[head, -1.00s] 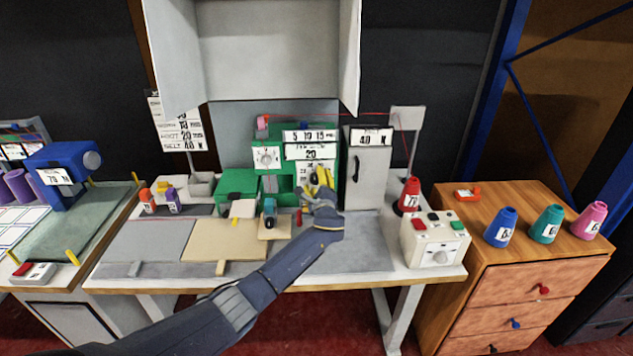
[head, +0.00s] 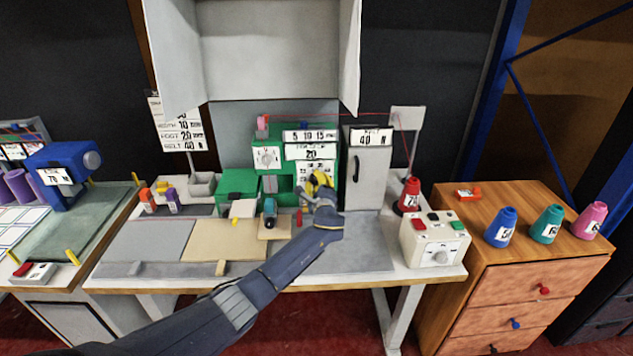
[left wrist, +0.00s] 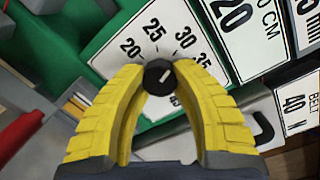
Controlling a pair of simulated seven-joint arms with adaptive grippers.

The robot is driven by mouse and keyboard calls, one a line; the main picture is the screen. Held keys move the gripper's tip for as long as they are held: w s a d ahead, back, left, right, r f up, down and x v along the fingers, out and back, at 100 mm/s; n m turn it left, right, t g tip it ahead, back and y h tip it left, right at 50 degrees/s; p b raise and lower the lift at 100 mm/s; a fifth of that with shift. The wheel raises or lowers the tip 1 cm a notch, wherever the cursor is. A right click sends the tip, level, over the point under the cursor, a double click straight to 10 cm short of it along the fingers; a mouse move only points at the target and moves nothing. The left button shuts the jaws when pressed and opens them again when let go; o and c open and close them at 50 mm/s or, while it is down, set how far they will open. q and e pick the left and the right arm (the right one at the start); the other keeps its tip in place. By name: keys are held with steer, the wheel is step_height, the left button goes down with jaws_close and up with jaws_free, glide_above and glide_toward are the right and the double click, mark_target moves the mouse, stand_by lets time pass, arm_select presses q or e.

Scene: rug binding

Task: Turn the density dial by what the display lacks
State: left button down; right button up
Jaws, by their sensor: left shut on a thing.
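The green machine (head: 259,138) stands at the back of the table, with white panels on its front. One panel (head: 310,154) reads 20. My left gripper (head: 321,180) is at the lower right panel and hides part of it. In the left wrist view, its yellow fingers (left wrist: 160,85) are shut on a black dial knob (left wrist: 158,77). The knob has a short white mark slanting to the upper right. The dial plate (left wrist: 125,42) shows 20, 25, 30 and 35. The exact value under the mark is hard to tell. My right gripper is out of view.
A second dial (head: 266,157) is on the machine's left. A grey cabinet (head: 368,172) labelled 40 N stands close to the right. A white button box (head: 434,240) and red spool (head: 409,194) are farther right. The grey mat (head: 355,250) is clear.

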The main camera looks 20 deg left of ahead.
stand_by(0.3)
arm_select(q)
steer(key=m, duration=0.8)
steer(key=shift+f+t, duration=0.1)
steer(key=shift+t, duration=0.3)
steer(key=m, duration=0.4)
steer(key=shift+m, duration=0.4)
steer(key=shift+m+t+h, duration=0.3)
steer(key=shift+m+h, duration=0.3)
steer(key=shift+m, duration=1.2)
steer(key=shift+a+f, duration=0.1)
steer(key=c, duration=0.9)
jaws_free()
steer(key=shift+s, duration=0.1)
steer(key=v, duration=1.2)
